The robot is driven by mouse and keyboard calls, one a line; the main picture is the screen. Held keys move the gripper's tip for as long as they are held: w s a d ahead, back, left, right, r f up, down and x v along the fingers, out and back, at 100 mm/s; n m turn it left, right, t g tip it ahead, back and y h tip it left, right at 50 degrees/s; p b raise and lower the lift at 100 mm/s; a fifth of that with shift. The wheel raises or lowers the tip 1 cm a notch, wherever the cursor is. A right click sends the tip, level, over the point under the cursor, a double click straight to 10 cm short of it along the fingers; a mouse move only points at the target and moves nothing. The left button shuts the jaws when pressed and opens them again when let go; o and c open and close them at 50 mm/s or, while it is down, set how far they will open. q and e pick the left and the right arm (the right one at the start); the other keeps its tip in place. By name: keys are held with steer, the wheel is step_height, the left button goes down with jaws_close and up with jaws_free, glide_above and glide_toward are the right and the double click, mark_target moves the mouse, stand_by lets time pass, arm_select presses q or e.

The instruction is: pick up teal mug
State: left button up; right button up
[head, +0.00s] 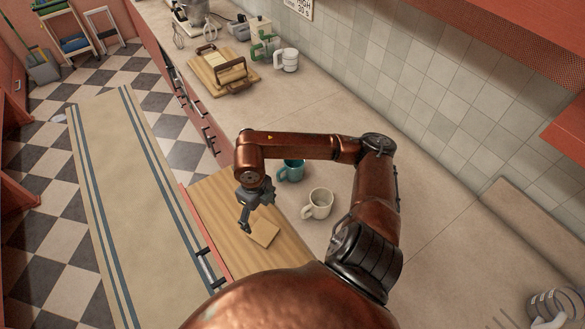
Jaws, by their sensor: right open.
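The teal mug (292,171) stands upright on the counter, just behind my right arm. The arm's forearm crosses above it and hides part of its rim; its handle points left. My right gripper (245,222) hangs down over the wooden board, to the left of and nearer than the teal mug. It is open, with nothing seen between its fingers, and apart from the mug. My left gripper is not in view.
A cream mug (319,204) stands close to the teal mug, nearer and right. A small square wooden piece (263,233) lies on the wooden board (225,197). A wooden tray (205,87), a green mug and white mugs (286,60) stand farther back. The counter (315,105) between is clear.

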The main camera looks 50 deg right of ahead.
steer(key=shift+c, duration=0.5)
step_height(320, 180, up, 3)
steer(key=n+p, duration=0.1)
steer(key=n, duration=2.1)
glide_above(294, 163)
steer(key=shift+w+d+r, duration=0.15)
steer(key=shift+w+d, duration=0.1)
steer(key=shift+d+r+n, duration=0.15)
steer(key=shift+d+n, duration=0.35)
steer(key=shift+d, duration=0.05)
steer(key=shift+f+p, duration=0.45)
steer(key=shift+f, duration=0.95)
steer(key=f, duration=0.1)
steer(key=f+p, duration=0.1)
steer(key=f, duration=0.2)
steer(key=shift+w+a+f, duration=0.1)
steer(key=shift+a+f, duration=0.05)
steer(key=shift+a, duration=0.15)
steer(key=shift+f, duration=0.35)
